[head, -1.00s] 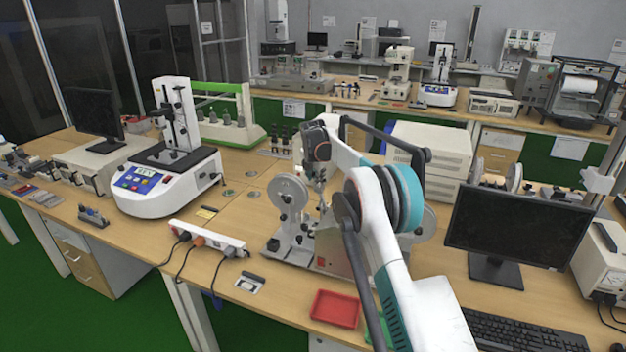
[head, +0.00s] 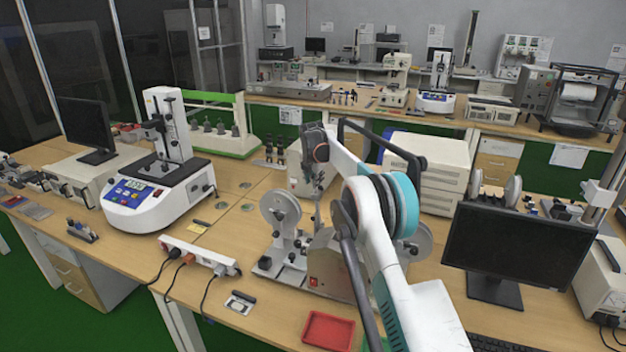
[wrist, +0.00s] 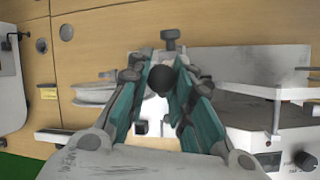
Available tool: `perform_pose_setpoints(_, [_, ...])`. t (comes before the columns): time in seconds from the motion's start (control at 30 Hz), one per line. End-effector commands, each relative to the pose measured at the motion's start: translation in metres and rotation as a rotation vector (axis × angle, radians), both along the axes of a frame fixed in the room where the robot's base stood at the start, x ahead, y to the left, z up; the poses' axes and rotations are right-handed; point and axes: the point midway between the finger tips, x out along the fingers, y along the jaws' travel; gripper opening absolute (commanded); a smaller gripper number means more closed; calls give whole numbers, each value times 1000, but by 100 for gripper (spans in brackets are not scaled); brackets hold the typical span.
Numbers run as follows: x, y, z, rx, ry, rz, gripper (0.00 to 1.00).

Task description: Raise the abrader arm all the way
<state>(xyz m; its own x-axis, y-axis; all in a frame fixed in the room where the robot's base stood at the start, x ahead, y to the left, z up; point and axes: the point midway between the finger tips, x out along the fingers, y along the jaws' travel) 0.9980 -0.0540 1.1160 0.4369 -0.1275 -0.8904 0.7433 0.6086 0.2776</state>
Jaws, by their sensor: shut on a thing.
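The abrader (head: 335,272) stands on the bench in the head view, with a white disc wheel (head: 281,216) on its left and another (head: 418,243) partly behind my arm. My gripper (head: 319,192) is above the middle of the abrader, pointing down. In the wrist view my gripper (wrist: 163,98) has its two teal fingers on either side of a dark round knob (wrist: 161,80), which it holds. The abrader arm below the knob is mostly hidden by my fingers and arm, so its exact angle cannot be told.
A white tester (head: 160,190) stands to the left. A power strip (head: 200,256) and a red tray (head: 328,331) lie near the front edge. A monitor (head: 517,243) stands at right and stacked white boxes (head: 425,172) behind. Bare bench shows left of the abrader.

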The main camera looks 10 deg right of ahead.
Motion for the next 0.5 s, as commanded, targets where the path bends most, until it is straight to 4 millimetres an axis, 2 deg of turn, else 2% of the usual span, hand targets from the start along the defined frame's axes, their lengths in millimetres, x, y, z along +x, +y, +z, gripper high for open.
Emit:
perform_pose_setpoints(0.03, [5, -8, 8, -11, -22, -2, 0])
perform_pose_setpoints(0.1, [5, -9, 8, -11, -22, -2, 0])
perform_pose_setpoints(0.13, [5, -9, 8, -12, -22, -3, 25])
perform_pose_setpoints(0.2, [5, -10, 8, -12, -22, -4, 41])
perform_pose_setpoints(0.5, [4, -10, 8, -12, -22, -4, 41])
